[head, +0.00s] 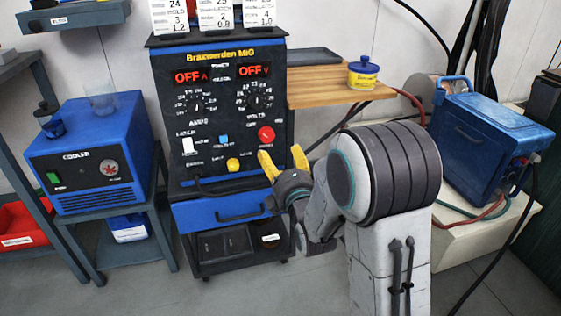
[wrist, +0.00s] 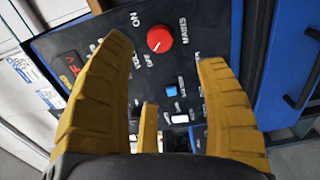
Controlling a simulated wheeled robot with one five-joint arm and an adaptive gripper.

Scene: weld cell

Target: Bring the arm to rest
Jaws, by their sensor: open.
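My gripper (head: 283,163) is open and empty, its yellow fingers raised in front of the lower right of the welder's control panel. In the wrist view my gripper (wrist: 165,85) has its fingers spread, with the red knob (wrist: 160,39) showing between and beyond them. The welder (head: 222,130) is a black and blue cabinet with two displays reading OFF. The red knob also shows in the head view (head: 266,134), just above the fingertips. I cannot tell exactly how far the fingers are from the panel. My arm is bent, reaching left from its column.
A blue cooler (head: 87,155) stands on a cart at left. A wooden shelf (head: 325,86) right of the welder holds a blue and yellow tin (head: 363,73). A blue case (head: 490,145) with hoses stands at right. Grey floor (head: 310,285) is clear in front of the welder.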

